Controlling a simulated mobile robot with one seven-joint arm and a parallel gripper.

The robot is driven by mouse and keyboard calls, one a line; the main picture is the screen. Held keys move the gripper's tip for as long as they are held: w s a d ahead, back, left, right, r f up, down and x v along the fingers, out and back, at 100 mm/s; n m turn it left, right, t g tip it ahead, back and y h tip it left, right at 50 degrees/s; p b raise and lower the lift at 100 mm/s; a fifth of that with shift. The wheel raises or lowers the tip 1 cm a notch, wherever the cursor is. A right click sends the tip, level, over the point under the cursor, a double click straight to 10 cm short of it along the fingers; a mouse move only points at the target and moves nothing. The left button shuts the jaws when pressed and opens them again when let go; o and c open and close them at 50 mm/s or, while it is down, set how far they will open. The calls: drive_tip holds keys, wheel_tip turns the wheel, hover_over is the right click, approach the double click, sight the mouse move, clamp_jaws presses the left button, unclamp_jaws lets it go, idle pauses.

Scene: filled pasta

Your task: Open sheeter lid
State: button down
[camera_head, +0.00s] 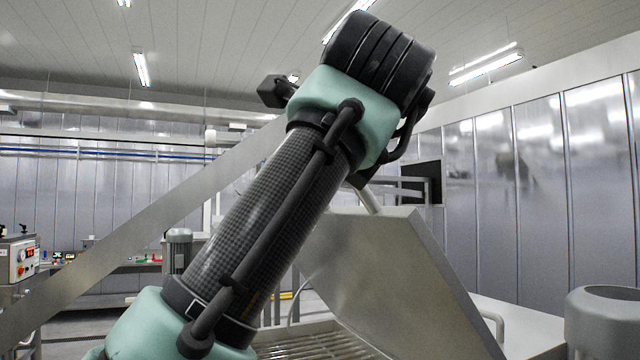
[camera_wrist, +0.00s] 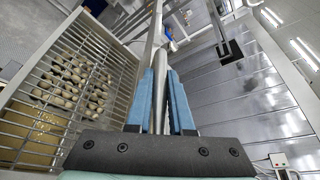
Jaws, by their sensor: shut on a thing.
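The steel sheeter lid (camera_head: 400,275) appears in the head view as a tilted flat panel right of centre, with a short tube at its upper edge. My gripper (camera_wrist: 160,75) shows in the wrist view with its two blue fingers closed around a grey metal bar (camera_wrist: 158,95), which looks like the lid's handle. In the head view my arm crosses the middle, and my gripper is hidden behind the wrist.
A wire grille (camera_wrist: 70,90) lies at left in the wrist view, with several pasta pieces beneath it. A grey round-topped cylinder (camera_head: 604,318) stands at the lower right. A control box (camera_head: 20,258) is at the far left.

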drive_tip(key=c, duration=0.8)
unclamp_jaws()
drive_tip(key=shift+s, duration=0.1)
drive_tip(key=b+v, duration=0.7)
drive_tip(key=v, duration=0.5)
drive_tip(key=shift+s, duration=0.35)
